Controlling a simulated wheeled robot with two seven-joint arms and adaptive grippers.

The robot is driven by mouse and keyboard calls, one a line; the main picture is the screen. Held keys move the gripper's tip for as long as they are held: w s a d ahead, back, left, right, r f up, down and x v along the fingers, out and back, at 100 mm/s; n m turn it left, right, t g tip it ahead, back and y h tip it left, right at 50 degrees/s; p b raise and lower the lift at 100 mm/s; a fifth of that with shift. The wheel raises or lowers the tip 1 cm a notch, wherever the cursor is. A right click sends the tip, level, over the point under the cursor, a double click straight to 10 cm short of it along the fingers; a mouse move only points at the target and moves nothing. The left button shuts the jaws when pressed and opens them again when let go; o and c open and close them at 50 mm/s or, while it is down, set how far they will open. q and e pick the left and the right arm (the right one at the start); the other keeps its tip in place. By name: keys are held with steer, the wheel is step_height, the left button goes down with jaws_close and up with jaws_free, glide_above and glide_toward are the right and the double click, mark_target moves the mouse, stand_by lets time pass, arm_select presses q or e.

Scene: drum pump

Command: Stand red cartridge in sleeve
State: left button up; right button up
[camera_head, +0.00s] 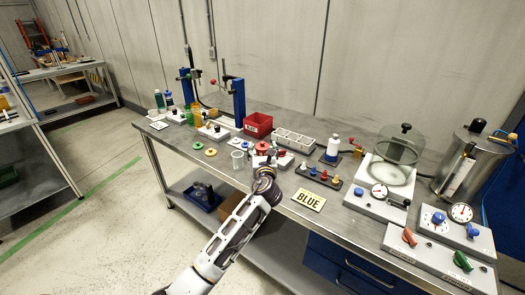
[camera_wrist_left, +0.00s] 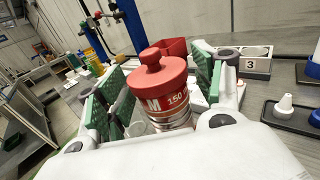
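The red cartridge (camera_wrist_left: 163,95) has a red knobbed cap marked M 150 and a clear lower body. It stands upright between the green-padded fingers of my left gripper (camera_wrist_left: 155,92). The fingers look spread around it, with a gap on its left side; contact on the right is unclear. In the head view the red cap (camera_head: 262,147) shows just beyond my left gripper (camera_head: 265,163). What its base rests on is hidden. I cannot surely tell which thing is the sleeve; a clear cup (camera_head: 237,160) stands left of the gripper. My right gripper is not in view.
A red bin (camera_head: 258,125) and a white numbered rack (camera_head: 294,140) stand behind. A glass dome (camera_head: 400,148) and gauge panels fill the right end.

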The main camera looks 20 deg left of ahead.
arm_select(q)
steer(key=shift+r, duration=0.1)
steer(key=shift+s, duration=0.2)
steer(key=shift+s+d, duration=0.25)
steer(key=shift+s, duration=0.4)
steer(key=v, duration=1)
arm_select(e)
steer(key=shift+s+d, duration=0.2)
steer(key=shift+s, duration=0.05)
arm_select(q)
steer(key=shift+d, duration=0.1)
